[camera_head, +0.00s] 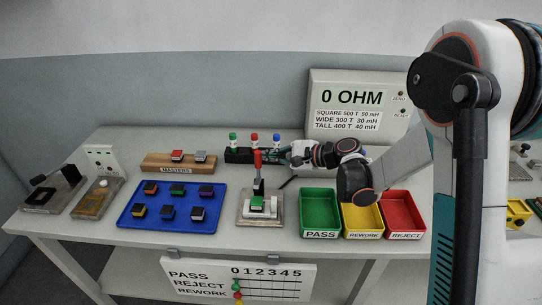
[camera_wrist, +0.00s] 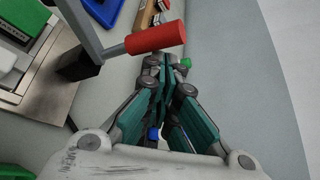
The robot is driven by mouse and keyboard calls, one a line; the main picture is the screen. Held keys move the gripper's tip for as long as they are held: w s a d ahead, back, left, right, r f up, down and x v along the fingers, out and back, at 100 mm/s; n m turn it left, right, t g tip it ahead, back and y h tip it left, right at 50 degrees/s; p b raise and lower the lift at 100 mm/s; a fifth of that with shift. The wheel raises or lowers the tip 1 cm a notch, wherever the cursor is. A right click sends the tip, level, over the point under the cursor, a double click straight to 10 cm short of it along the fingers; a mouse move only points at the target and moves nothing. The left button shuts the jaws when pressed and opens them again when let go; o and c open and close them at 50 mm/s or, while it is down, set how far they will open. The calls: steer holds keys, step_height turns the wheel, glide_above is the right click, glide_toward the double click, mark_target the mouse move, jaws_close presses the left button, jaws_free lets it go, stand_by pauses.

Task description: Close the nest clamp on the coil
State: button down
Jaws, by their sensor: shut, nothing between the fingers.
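The nest clamp stands on a metal base plate (camera_head: 243,218) at the middle of the table. Its lever is upright, with a red handle (camera_head: 257,159) at the top. The coil (camera_head: 257,204), green-topped, sits in the white nest below the lever. My gripper (camera_head: 284,155) is just right of the red handle in the head view. In the wrist view my gripper (camera_wrist: 166,64) has its teal fingers together and empty. The red handle (camera_wrist: 156,38) lies across just beyond the fingertips; whether they touch it I cannot tell. A green-topped block (camera_wrist: 8,52) shows at the left edge.
A blue tray (camera_head: 128,221) with several coils lies to the left. Green (camera_head: 320,212), yellow (camera_head: 355,214) and red (camera_head: 405,211) bins stand to the right. A black rack (camera_head: 238,156) with coloured knobs and a meter (camera_head: 322,92) stand behind.

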steer(key=shift+s+a+r+b, duration=0.15)
steer(key=shift+s+b, duration=0.1)
steer(key=shift+s, duration=0.75)
steer(key=shift+s+d+r+b, duration=0.1)
steer(key=shift+s+b, duration=0.1)
steer(key=shift+s, duration=0.75)
steer(key=shift+s, duration=0.15)
steer(key=shift+a, duration=0.1)
